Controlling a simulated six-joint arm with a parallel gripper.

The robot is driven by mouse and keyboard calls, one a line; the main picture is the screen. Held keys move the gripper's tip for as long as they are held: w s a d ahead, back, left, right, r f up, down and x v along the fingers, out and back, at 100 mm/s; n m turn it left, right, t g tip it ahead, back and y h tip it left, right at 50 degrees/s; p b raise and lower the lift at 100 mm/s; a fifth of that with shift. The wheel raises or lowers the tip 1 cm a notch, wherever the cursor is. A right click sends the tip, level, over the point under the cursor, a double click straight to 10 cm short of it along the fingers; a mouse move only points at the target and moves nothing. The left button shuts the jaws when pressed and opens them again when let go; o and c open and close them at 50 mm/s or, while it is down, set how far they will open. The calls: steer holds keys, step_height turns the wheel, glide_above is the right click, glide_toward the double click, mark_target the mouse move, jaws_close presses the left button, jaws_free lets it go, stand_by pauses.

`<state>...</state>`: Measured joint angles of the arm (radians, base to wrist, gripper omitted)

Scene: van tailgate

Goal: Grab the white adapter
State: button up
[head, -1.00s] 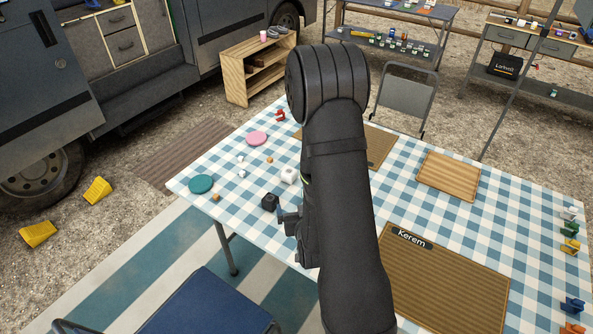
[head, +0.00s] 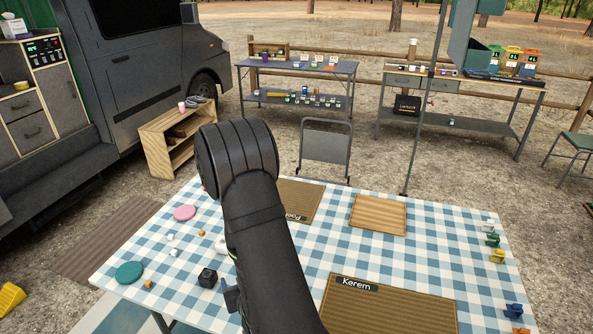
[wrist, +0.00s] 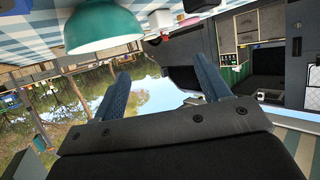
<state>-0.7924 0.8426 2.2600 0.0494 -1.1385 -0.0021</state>
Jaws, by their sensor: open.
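A white blocky piece (head: 221,245) lies on the checked tablecloth, partly hidden behind my arm in the head view. It may be the white adapter, but its shape is too covered to be sure. Two smaller white cubes (head: 173,252) lie to its left. My gripper (wrist: 160,66) is open in the wrist view, with nothing between its fingers. In the head view only a bit of its dark end shows beside my arm, just right of a black cube (head: 207,278). The wrist view is upside down and shows a rounded teal object (wrist: 103,30) beyond the fingers.
A brown mat marked Kerem (head: 390,308) and a wooden tray (head: 378,215) are to the right of my arm. Several small coloured pieces line the right edge.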

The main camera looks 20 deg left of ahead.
step_height(320, 180, up, 13)
steer(key=w+a+n+g+h, duration=0.9)
steer(key=w+a+n+g, duration=0.1)
steer(key=w+a, duration=0.65)
step_height(320, 180, down, 16)
steer(key=shift+w+d+f, duration=0.1)
steer(key=shift+d, duration=0.05)
steer(key=shift+w+f, duration=0.2)
steer(key=shift+f, duration=1.25)
steer(key=shift+w+f, duration=0.2)
steer(key=shift+f, duration=1.25)
steer(key=c, duration=1.1)
